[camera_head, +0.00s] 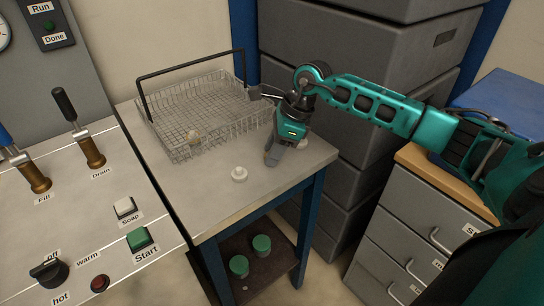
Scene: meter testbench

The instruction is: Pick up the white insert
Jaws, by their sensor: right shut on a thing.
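My right gripper (272,158) points down at the right part of the small grey table, near the basket's front right corner. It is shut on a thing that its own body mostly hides. A small pale patch (303,143) shows at its right side; I cannot tell for sure whether this is the white insert. A small round white piece (239,174) lies on the table to the left of the gripper, apart from it. My left gripper is not in view.
A control panel (100,215) with levers and buttons stands at left. Green-topped items (262,243) sit on the lower shelf. Grey drawers (405,240) stand at right. The table's front (215,215) is clear.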

